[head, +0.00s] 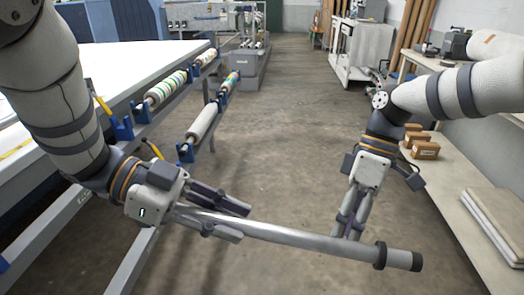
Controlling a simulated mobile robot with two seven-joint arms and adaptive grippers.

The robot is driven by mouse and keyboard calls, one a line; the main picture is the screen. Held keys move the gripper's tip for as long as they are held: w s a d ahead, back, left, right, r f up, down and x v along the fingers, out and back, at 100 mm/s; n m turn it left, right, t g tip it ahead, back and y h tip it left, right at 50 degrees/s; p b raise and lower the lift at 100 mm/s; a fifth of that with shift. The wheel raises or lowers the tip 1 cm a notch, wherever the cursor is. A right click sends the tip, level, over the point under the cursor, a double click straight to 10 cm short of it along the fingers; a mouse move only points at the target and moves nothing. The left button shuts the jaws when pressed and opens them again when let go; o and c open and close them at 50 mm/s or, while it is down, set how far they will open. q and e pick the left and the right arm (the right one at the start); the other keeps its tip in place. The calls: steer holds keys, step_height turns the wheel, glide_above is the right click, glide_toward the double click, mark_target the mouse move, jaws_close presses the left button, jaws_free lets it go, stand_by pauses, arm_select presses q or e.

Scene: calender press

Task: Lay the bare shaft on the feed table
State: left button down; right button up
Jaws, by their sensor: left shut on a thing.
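A long grey metal shaft (290,235) runs across the lower middle of the head view, with a dark collar and dark end at its right. It carries no roll or sleeve. My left gripper (228,216) is shut on it towards its left end. My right gripper (347,230) points down at the shaft towards its right end. Its fingers are close together and meet the shaft, but whether they grip it is unclear. The shaft is above the floor. A large white-topped table (140,58) is at the left; I cannot tell if it is the feed table.
Blue brackets on the table's side hold several rollers, one plain grey (203,123). At the right, a pale bench (452,190) bears small brown boxes (425,150) and stacked flat boards (497,222). A white cabinet (360,48) stands farther back. The middle floor is clear.

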steer(key=a+r+n+t+h, duration=0.2)
steer(key=a+r, duration=0.6)
steer(key=r, duration=0.3)
steer(key=n+t+h, duration=0.1)
steer(key=n+t, duration=0.1)
glide_toward(261, 225)
step_height(261, 225, down, 9)
steer(key=shift+s+f, duration=0.15)
steer(key=shift+f, duration=0.35)
arm_select(q)
steer(key=shift+s, duration=0.1)
arm_select(e)
jaws_close()
arm_select(q)
steer(key=c, duration=1.2)
jaws_free()
arm_select(e)
steer(key=shift+a, duration=0.1)
arm_select(q)
steer(key=shift+a, duration=0.1)
